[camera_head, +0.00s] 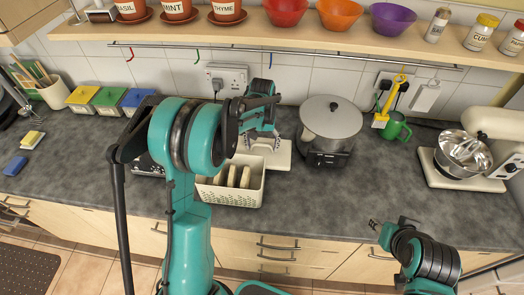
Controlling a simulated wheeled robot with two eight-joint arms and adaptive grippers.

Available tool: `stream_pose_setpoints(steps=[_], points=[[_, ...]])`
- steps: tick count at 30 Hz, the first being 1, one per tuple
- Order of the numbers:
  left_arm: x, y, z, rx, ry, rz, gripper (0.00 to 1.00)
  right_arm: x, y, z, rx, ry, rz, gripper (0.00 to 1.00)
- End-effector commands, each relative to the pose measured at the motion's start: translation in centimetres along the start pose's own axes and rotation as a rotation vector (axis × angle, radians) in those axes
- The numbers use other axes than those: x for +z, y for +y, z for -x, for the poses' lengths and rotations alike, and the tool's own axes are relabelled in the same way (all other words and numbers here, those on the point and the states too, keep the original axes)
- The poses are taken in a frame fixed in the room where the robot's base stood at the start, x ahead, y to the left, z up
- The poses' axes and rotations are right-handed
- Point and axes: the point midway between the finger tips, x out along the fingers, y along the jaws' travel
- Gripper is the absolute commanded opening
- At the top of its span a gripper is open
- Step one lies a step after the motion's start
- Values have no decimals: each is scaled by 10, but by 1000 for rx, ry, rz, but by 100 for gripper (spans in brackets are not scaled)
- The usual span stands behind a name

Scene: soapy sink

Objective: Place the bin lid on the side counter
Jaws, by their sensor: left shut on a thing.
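A pale flat panel, which looks like the bin lid (279,157), is at my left gripper (263,143), behind a white slatted bin (232,194). The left gripper is shut on it, at what seems to be its raised middle part; the fingers are small and partly hidden here. I cannot tell whether the lid touches the counter. The bin is open at the top, with several pale bread-like slices inside. My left arm hides part of the bin's left side. My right gripper (391,222) is empty, its fingers apart, near the counter's front edge.
The dark counter (330,205) is clear to the right of the bin. A grey pot (331,122) stands right of the lid, and a stand mixer (468,158) is at far right. A shelf (300,38) with bowls overhangs the back.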

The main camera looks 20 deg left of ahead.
Motion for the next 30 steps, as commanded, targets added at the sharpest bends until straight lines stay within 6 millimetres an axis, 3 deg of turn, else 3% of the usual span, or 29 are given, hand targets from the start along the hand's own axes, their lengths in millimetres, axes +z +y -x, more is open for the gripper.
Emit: stream_pose_setpoints(steps=[5, 17, 18, 19, 30], points=[[0, 0, -29, 0, 0, 0, 40, 4, 0, -6, 0, 0, 0, 40], [0, 0, -35, 0, 0, 0, 40, 6, 0, -9, 0, 0, 0, 40], [0, 0, -34, 0, 0, 0, 86, 6, 0, -8, 0, 0, 0, 40], [0, 0, -33, 0, 0, 0, 94, 6, 0, -8, 0, 0, 0, 40], [0, 0, -32, 0, 0, 0, 97, 5, 0, -7, 0, 0, 0, 40]])
